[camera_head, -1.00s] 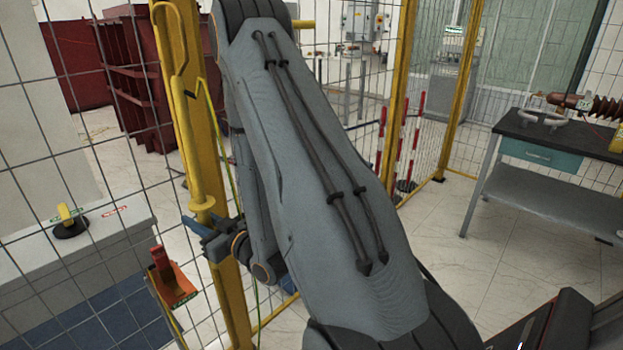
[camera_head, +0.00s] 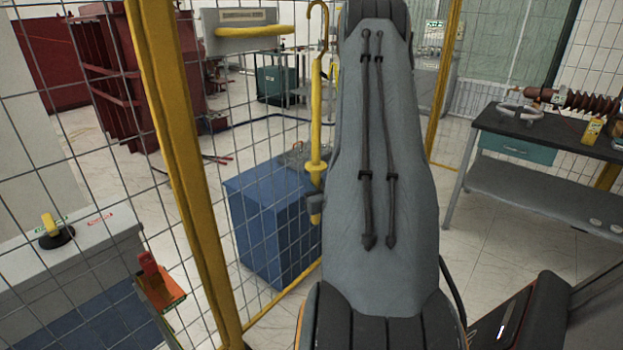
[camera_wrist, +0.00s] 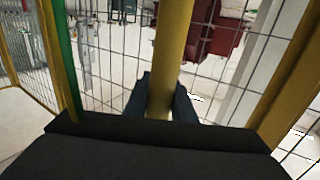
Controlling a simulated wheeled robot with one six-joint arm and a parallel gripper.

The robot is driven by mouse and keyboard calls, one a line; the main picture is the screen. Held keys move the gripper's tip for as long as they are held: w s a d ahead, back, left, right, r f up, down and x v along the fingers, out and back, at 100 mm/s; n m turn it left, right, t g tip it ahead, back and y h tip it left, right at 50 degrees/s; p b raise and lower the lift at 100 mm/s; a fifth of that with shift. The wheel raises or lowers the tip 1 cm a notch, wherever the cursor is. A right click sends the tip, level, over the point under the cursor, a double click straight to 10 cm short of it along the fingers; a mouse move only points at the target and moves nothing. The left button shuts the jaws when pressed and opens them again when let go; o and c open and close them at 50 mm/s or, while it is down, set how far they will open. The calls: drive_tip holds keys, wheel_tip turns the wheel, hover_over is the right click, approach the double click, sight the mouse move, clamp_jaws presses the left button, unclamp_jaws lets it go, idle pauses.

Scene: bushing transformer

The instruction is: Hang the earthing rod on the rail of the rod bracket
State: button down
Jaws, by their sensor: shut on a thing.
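The earthing rod (camera_head: 316,130) is yellow, with a hook at its top and a collar low on its shaft. It stands nearly upright just left of my arm in the head view. My gripper (camera_head: 316,205) is shut on its lower part, mostly hidden by my arm. In the wrist view the rod (camera_wrist: 172,60) runs up between the dark fingers of my gripper (camera_wrist: 162,98). A grey plate with a yellow horizontal bar, seemingly the rod bracket (camera_head: 248,16) and its rail (camera_head: 250,31), is on the fence. The hook is right of the bar's end, apart in the picture; depth is unclear.
A wire mesh fence with a yellow post (camera_head: 180,160) stands at the left. A blue cabinet (camera_head: 272,215) shows behind the mesh. A dark-topped workbench (camera_head: 545,128) stands at the right. A green cable or strip (camera_wrist: 62,60) shows in the wrist view.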

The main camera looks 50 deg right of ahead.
drive_tip(key=shift+w+a+b, duration=0.6)
drive_tip(key=shift+w+b, duration=1.2)
drive_tip(key=shift+w, duration=6.2)
drive_tip(key=shift+f+b, duration=1.4)
drive_tip(key=shift+f, duration=0.75)
drive_tip(key=shift+s, duration=0.1)
